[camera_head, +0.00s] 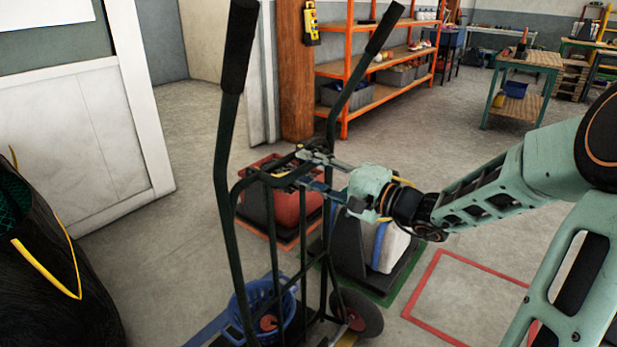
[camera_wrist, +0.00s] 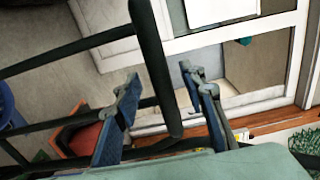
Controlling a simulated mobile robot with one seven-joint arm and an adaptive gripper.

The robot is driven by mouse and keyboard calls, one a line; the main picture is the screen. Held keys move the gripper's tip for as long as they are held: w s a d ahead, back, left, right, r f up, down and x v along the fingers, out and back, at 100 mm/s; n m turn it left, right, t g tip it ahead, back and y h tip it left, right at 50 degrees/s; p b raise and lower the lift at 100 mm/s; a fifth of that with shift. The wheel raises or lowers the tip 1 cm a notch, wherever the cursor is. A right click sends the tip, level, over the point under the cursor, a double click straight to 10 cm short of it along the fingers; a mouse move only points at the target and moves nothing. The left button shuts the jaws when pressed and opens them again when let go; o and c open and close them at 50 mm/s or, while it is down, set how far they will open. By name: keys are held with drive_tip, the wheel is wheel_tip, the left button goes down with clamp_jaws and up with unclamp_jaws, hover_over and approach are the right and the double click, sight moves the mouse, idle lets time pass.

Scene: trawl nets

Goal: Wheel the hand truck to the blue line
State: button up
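The hand truck (camera_head: 230,190) stands upright in front of me, with a dark frame, two black-gripped handles and a dark wheel at lower right. My gripper (camera_head: 314,170) is at the truck's upper crossbar, on the right side. In the wrist view my gripper (camera_wrist: 160,82) has its two fingers spread apart, with the hand truck's dark handle (camera_wrist: 155,60) crossing the view between them. Whether the fingers touch the bar is unclear. A blue line (camera_head: 208,332) shows on the floor at lower left, partly hidden by the truck and cut by the picture edge.
A blue basket (camera_head: 240,308) is low behind the truck's bars. A red crate (camera_head: 258,190) and a dark-and-white container (camera_head: 395,248) stand beyond. A black bag (camera_head: 50,290) is at left. A red floor outlined square (camera_head: 430,275) is right. Orange shelves (camera_head: 347,60) stand behind.

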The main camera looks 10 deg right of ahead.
drive_tip(key=shift+x, duration=0.8)
clamp_jaws()
